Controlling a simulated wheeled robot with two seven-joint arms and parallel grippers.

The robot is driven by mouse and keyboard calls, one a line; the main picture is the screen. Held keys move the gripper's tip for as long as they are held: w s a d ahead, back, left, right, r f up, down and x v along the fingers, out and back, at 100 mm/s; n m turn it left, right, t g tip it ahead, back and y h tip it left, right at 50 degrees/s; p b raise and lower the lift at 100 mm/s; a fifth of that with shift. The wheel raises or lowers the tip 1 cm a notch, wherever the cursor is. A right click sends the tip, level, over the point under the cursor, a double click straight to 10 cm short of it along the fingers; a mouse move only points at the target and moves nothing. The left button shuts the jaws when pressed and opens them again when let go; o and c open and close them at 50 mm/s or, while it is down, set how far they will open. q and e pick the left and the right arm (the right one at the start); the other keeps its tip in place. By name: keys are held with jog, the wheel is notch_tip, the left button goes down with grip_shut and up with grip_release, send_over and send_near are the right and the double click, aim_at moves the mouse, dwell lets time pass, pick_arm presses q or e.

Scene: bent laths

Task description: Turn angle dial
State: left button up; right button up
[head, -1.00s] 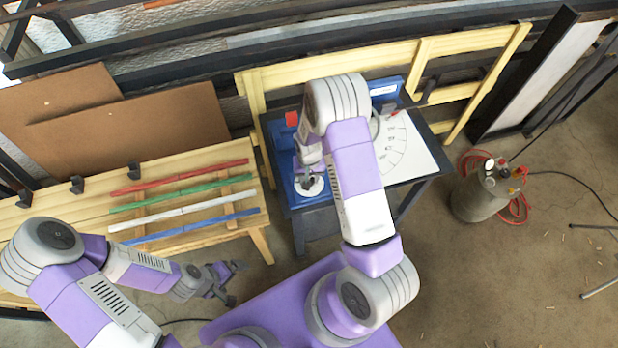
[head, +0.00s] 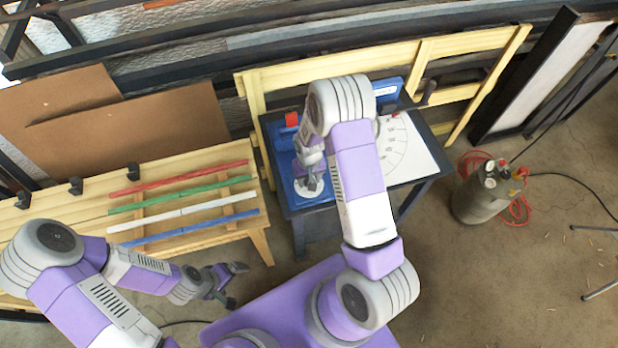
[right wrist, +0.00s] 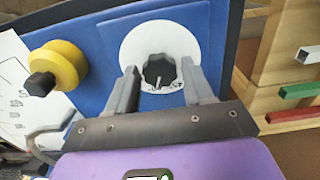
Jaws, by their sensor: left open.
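The angle dial is a black lobed knob (right wrist: 158,72) with a pointer mark on a round white scale plate (right wrist: 160,42), set in a blue panel. In the head view the white plate (head: 300,190) shows on the blue part of the bench, its knob mostly hidden by my right gripper (head: 312,184). In the right wrist view my right gripper (right wrist: 159,72) is open, one finger on each side of the knob, with gaps visible. I cannot tell how deep the fingers reach. My left gripper (head: 234,284) is open and empty, low beside the lath bench.
A yellow roller (right wrist: 62,65) with a dark hub stands beside the dial. A white angle chart (head: 420,150) lies on the dark table. Red (head: 180,178), green, white and blue laths lie on the wooden bench (head: 75,215). A gas cylinder (head: 482,195) stands right.

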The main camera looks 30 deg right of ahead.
jog(key=shift+o, duration=0.9)
jog(key=shift+r+p, duration=0.55)
jog(key=shift+r, duration=3.25)
